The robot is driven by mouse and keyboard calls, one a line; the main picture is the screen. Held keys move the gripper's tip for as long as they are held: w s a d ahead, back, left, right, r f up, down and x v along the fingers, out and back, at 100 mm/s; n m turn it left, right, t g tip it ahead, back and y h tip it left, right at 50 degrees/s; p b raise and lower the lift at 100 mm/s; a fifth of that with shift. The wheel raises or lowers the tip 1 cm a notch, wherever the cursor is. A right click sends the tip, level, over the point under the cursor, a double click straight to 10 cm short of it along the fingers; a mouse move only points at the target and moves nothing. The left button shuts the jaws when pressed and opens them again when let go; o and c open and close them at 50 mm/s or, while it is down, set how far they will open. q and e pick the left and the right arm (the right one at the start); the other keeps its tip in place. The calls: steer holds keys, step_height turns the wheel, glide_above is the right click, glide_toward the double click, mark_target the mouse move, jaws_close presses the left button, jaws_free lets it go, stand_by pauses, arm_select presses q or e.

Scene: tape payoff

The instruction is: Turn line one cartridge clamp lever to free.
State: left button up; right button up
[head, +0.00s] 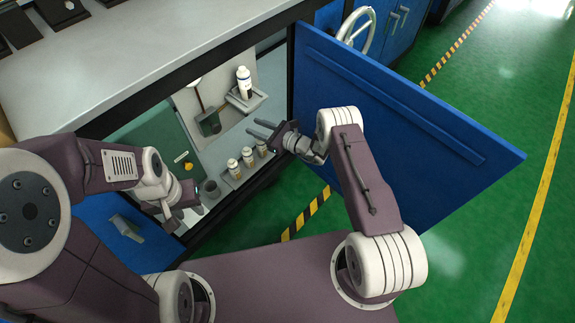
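I cannot pick out a cartridge clamp lever for certain. Inside the open bench cabinet, a green panel (158,137) carries a small orange-yellow knob (188,166) beside a white label (181,156). My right gripper (254,127) is in the cabinet opening, above the row of small bottles, its two fingers apart with nothing between them. My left gripper (190,212) is low at the left of the opening, near a dark cup (210,188) and below the knob. Its fingers are too dark and foreshortened to tell whether they are open.
A white bottle (244,83) sits on a bracket at the back, near a dark box (209,122). The blue door (410,120) stands open on the right. The grey benchtop (150,50) overhangs the cabinet. Green floor is clear at right.

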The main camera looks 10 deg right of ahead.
steer(key=s+a+r+n+g, duration=0.2)
steer(key=s+n+g, duration=0.3)
steer(key=s, duration=0.2)
steer(key=s+a+r+n+g, duration=0.1)
steer(key=s+r+n+g, duration=0.1)
steer(key=s+n+g, duration=0.3)
steer(key=s+d+r+n+g+h+p, duration=0.1)
steer(key=s+d+r+n+h, duration=0.1)
steer(key=s, duration=0.4)
steer(key=s+d+r+n+g+h+p, duration=0.1)
steer(key=s+d+r+n+h, duration=0.2)
steer(key=s+d+n+h, duration=0.2)
steer(key=shift+s+d+n, duration=0.3)
steer(key=shift+s+d, duration=0.6)
steer(key=shift+s, duration=0.1)
